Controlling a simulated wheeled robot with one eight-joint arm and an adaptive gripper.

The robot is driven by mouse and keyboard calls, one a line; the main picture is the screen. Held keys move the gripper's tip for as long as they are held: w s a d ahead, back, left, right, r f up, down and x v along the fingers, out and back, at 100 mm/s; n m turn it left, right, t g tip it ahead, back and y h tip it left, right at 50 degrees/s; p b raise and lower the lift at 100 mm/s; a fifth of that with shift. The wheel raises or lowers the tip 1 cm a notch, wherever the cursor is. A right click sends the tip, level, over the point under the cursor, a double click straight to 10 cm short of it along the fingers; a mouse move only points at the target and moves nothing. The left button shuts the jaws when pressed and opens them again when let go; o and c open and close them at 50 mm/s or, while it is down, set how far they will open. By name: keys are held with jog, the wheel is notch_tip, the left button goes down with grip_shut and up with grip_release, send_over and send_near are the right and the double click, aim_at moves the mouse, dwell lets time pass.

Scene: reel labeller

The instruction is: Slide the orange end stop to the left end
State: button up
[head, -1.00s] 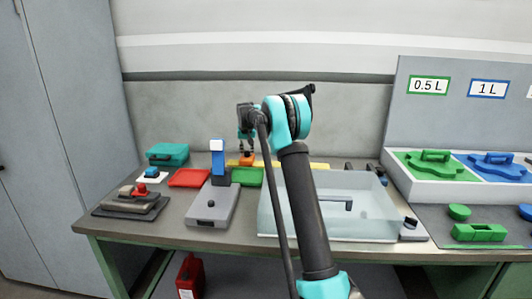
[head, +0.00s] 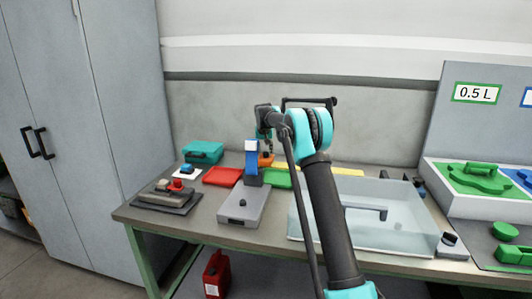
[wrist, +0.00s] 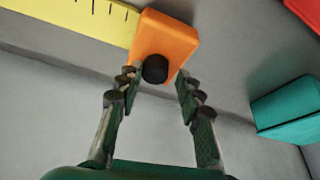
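The orange end stop (head: 265,160) is a block with a black knob, at the back of the bench. In the wrist view the end stop (wrist: 168,38) is at top centre, with a yellow ruled strip (wrist: 75,18) beside it. That strip (head: 347,172) lies to its right in the head view.
A blue post on a grey base (head: 243,205) stands in front of the stop. Red (head: 222,176) and green (head: 277,179) trays lie nearby. A teal box (head: 203,152) is to the left. A clear bin (head: 385,235) stands right, behind my arm in the picture.

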jog(key=shift+o, duration=0.9)
jog(key=shift+s+r, duration=0.1)
jog(key=v, duration=1.1)
jog(key=shift+r, duration=0.4)
jog(key=shift+s, duration=0.1)
